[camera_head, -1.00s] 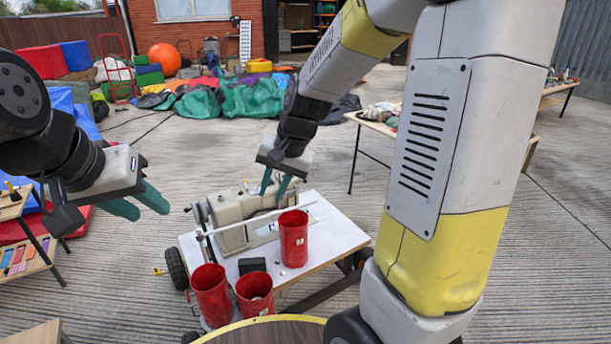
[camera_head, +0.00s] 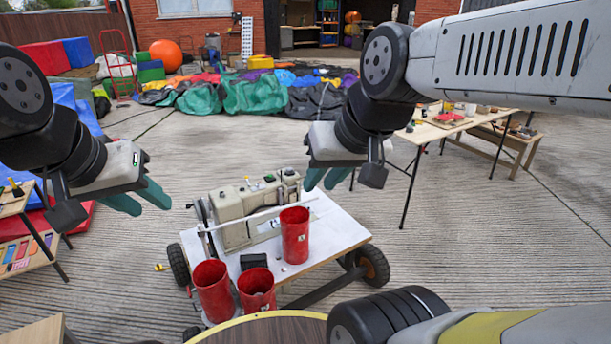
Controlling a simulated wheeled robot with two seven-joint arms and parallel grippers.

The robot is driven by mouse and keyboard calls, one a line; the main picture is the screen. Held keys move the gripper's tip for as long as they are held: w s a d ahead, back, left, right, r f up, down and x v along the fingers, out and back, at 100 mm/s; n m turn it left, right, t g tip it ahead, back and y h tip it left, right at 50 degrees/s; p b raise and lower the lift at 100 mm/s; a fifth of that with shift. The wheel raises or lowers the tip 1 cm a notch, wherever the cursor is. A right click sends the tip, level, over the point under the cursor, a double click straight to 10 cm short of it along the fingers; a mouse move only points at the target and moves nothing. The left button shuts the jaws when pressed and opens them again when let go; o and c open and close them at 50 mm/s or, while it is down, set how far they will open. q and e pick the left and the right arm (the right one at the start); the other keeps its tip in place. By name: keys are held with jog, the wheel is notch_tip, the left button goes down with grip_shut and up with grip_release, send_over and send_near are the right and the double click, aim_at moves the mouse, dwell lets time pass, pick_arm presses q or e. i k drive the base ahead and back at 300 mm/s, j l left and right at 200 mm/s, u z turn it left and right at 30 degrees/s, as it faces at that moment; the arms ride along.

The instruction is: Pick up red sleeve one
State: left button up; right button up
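Three red sleeves stand on the white-topped wheeled cart: one at the right (camera_head: 295,236), one at the front left (camera_head: 213,290) and one at the front middle (camera_head: 257,291). I cannot tell which is number one. My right gripper (camera_head: 325,180) is above and a little right of the right sleeve, apart from it, beyond the sewing machine's right end. It holds nothing that I can see. My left gripper (camera_head: 146,199) is left of the cart, its green fingers apart and empty.
A cream sewing machine (camera_head: 240,213) stands at the back of the cart (camera_head: 335,235), with a small black block (camera_head: 253,261) in front. A cluttered table (camera_head: 450,125) is at the right. A wooden shelf (camera_head: 28,255) is at the left. Concrete floor lies open between.

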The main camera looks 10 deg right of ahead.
aim_at(295, 220)
jog(key=i+l+u, duration=0.2)
jog(key=l+u, duration=0.2)
jog(key=l, duration=0.25)
jog(key=i+l+u, duration=0.15)
jog(key=l+u, duration=0.2)
jog(key=l, duration=0.35)
jog(key=l+u, duration=0.4)
jog(key=l, duration=0.3)
